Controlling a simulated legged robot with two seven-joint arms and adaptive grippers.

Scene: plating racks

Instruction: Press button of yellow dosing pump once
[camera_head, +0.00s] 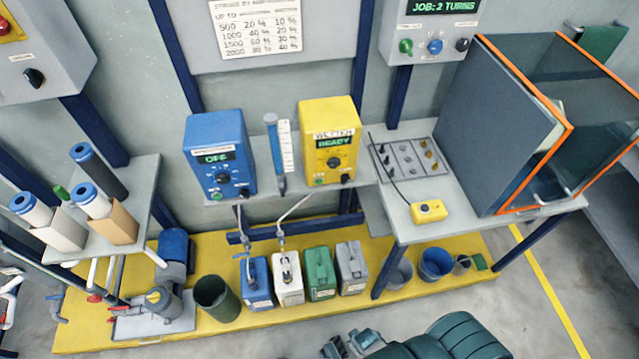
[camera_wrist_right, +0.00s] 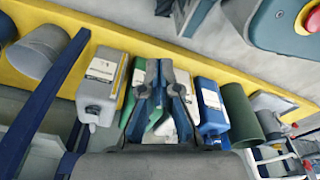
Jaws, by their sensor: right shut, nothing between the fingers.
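The yellow dosing pump (camera_head: 331,138) stands on the grey wall shelf in the head view, with its display reading READY. Its front has a dark round dial (camera_head: 333,162), a small green button (camera_head: 318,181) at lower left and a dark knob (camera_head: 346,178) at lower right. My right gripper (camera_head: 343,344) is at the bottom edge of the head view, well below and apart from the pump. In the right wrist view its fingers (camera_wrist_right: 158,88) are shut and empty, with the canisters behind them. The pump is not seen in the wrist view. My left gripper is not in view.
A blue pump (camera_head: 219,154) reading OFF stands left on the same shelf. Several canisters (camera_head: 320,272) stand below on the yellow platform (camera_head: 240,325). At right, a grey bench (camera_head: 470,222) carries a yellow box (camera_head: 428,211) and an orange-framed enclosure.

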